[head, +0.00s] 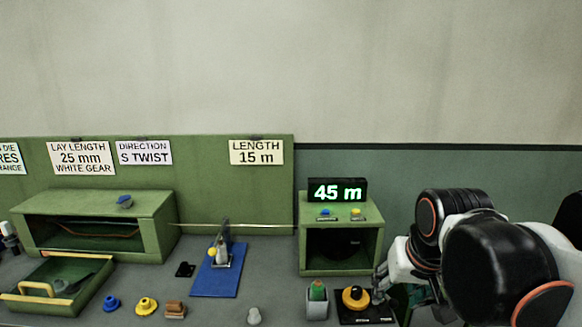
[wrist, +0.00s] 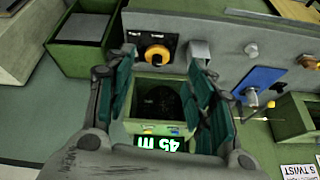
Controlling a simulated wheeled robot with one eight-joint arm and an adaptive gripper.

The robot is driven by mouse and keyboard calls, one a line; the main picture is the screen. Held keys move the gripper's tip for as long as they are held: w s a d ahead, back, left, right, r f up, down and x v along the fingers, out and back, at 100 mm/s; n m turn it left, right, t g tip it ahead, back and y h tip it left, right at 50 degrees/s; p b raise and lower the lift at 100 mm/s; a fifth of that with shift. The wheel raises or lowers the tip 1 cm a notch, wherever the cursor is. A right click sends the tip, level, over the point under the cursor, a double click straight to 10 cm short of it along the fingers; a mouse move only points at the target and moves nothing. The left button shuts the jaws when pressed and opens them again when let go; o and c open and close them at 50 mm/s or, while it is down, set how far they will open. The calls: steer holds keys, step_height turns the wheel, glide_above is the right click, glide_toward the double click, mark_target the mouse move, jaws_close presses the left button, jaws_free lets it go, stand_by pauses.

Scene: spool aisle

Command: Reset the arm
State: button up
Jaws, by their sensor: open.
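My gripper (head: 380,284) is at the right of the bench in the head view, at the end of my arm, which comes in from the right edge. It appears just right of the orange knob (head: 355,296) on its black plate. In the wrist view my gripper (wrist: 163,66) has its two green-padded fingers spread apart, with nothing between them. Beyond the fingers are the orange knob (wrist: 157,54) and the green box (wrist: 138,92) with the dark opening. Whether a fingertip touches anything cannot be told.
The green box (head: 306,262) carries a lit "45 m" display (head: 337,190). A grey holder (head: 317,308) with a green piece stands left of the knob. A blue plate (head: 217,280), an open green drawer (head: 85,300) and several small coloured parts lie further left. The wall above is clear.

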steer(key=s+f+n+t, duration=0.1)
steer(key=s+f, duration=0.3)
steer(key=s, duration=0.5)
steer(key=shift+s+n+t, duration=0.25)
steer(key=shift+n+t, duration=0.05)
steer(key=shift+t, duration=0.3)
steer(key=shift+c, duration=0.5)
